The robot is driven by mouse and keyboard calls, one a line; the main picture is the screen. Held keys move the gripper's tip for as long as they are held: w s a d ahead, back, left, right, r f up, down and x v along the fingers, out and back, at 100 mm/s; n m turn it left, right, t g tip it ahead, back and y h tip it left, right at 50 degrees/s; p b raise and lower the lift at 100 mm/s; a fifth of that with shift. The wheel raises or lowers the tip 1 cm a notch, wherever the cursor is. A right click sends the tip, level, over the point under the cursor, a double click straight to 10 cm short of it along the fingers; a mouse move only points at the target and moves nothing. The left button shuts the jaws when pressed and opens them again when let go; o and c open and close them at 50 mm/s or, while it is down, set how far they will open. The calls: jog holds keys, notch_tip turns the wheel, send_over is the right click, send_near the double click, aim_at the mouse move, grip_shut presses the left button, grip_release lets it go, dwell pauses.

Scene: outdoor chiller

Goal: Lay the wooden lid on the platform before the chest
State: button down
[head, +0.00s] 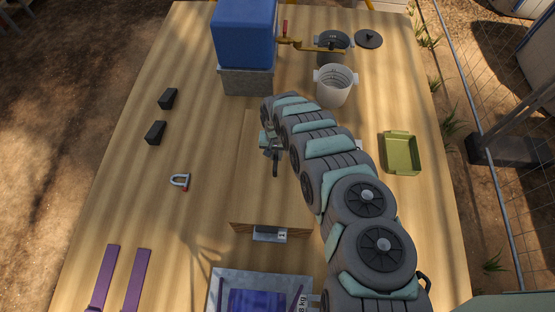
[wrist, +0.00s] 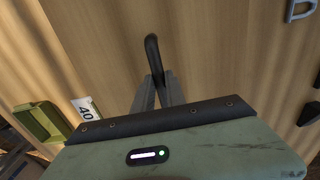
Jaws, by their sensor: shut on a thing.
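The wooden lid (head: 262,195) is a pale plank panel in the middle of the head view. It also fills much of the wrist view (wrist: 215,50). A black bar handle (wrist: 152,50) stands on it. My gripper (wrist: 154,85) is shut on this handle; in the head view my gripper (head: 270,150) is partly hidden by my arm. The chest front (head: 242,230) shows at the near edge of the panel, with a metal latch plate (head: 270,234). I cannot tell whether the lid rests on the chest or is raised. My arm hides the right side of the panel.
A metal tray with blue contents (head: 216,290) stands close in front of the chest. A blue tank (head: 246,35) on a grey block, a white pail (head: 334,88) and a green tray (head: 400,150) stand around. A shackle (head: 180,181) lies left; wood around it is clear.

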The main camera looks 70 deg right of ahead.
aim_at(276, 156)
jog(key=shift+r+p, duration=0.3)
jog(key=shift+r, duration=0.1)
notch_tip(276, 156, up, 3)
jog(key=p, duration=0.3)
jog(key=shift+d+r, duration=0.1)
jog(key=shift+r, duration=0.1)
jog(key=c, duration=1.9)
grip_release()
jog(key=shift+f, duration=0.1)
grip_shut()
jog(key=shift+w, duration=0.1)
